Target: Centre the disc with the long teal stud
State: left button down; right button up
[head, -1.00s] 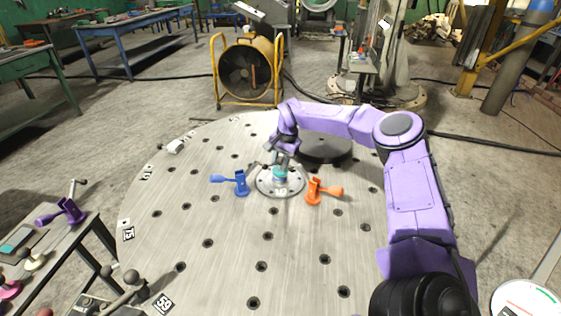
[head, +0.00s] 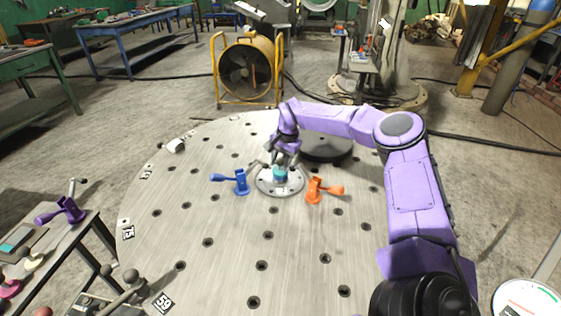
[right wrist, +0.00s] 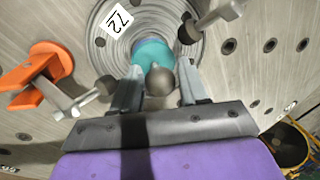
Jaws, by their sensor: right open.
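The disc (head: 265,188) is round, grey and ringed, and lies on the big round table between two clamps. In the right wrist view the disc (right wrist: 112,50) carries a label reading 72. The teal stud (head: 280,174) stands on the disc near its middle; it also shows in the right wrist view (right wrist: 152,52). My right gripper (head: 283,163) is above the disc at the stud. In the right wrist view its open fingers (right wrist: 158,92) lie on either side of a grey round knob in front of the teal part. I cannot tell whether they touch it. My left gripper is not in view.
A blue clamp (head: 240,183) stands left of the disc and an orange clamp (head: 315,192) right of it. A dark round plate (head: 327,150) lies behind. The holed table (head: 215,265) is clear in front. A side bench holds a purple clamp (head: 66,211).

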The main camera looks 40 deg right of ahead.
jog(key=shift+r+p, duration=2.7)
jog(key=shift+r, duration=1)
jog(key=shift+o, duration=0.3)
jog(key=o, duration=0.5)
notch_tip(320, 180, up, 10)
jog(key=s+b, duration=0.1)
jog(key=s, duration=0.1)
jog(key=shift+d, duration=0.35)
jog(key=shift+r, duration=0.1)
